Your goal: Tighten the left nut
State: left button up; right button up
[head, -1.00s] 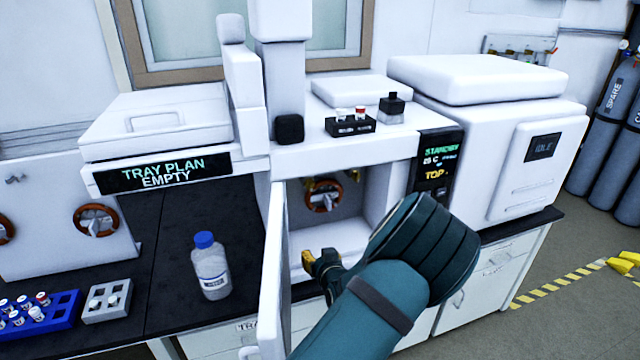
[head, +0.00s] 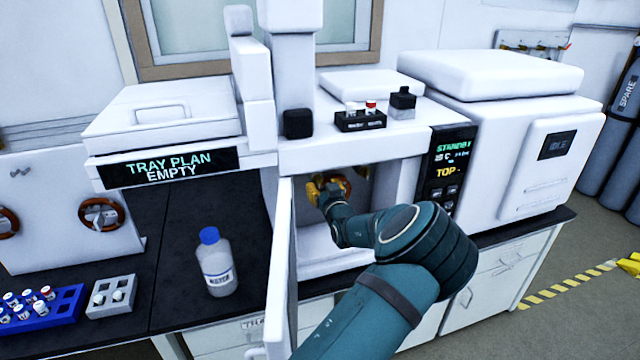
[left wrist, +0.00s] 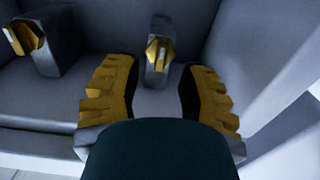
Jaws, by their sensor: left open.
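A brass nut (left wrist: 158,50) on a grey block lies just ahead, centred in the gap and apart from the fingers. A second brass nut (left wrist: 20,38) on another grey block is at the picture's left. The nuts cannot be made out in the head view. My right gripper is not in view.
The open oven door (head: 282,270) stands to the left of my arm. A blue-capped bottle (head: 215,262) is on the dark bench, with a blue vial rack (head: 68,308) and a grey rack (head: 112,310) further left. A black vial holder (head: 360,122) stands on top of the instrument.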

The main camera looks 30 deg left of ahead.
aim_at(318, 181)
pick_arm(q)
jog(key=shift+x, duration=1.35)
grip_shut()
